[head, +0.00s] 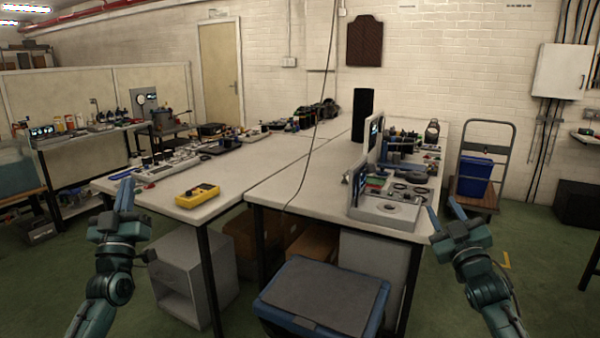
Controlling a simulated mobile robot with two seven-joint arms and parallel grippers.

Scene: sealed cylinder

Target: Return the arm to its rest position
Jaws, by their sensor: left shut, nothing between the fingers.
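My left gripper (125,196) is at the left, in front of the near left corner of the white table (232,178). Its fingers point up and are shut, with nothing between them. My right gripper (445,212) is at the right, beside the right end of the table. Its two fingers stand apart with nothing seen between them. Both arms come in from the lower edge and are raised in front of me, clear of the table.
A yellow multimeter (198,195) lies near the table's front edge. A tall black cylinder (362,115) stands farther back. A blue bin with a grey lid (322,296) and a grey box (185,282) stand on the floor. A trolley (482,170) is at the right.

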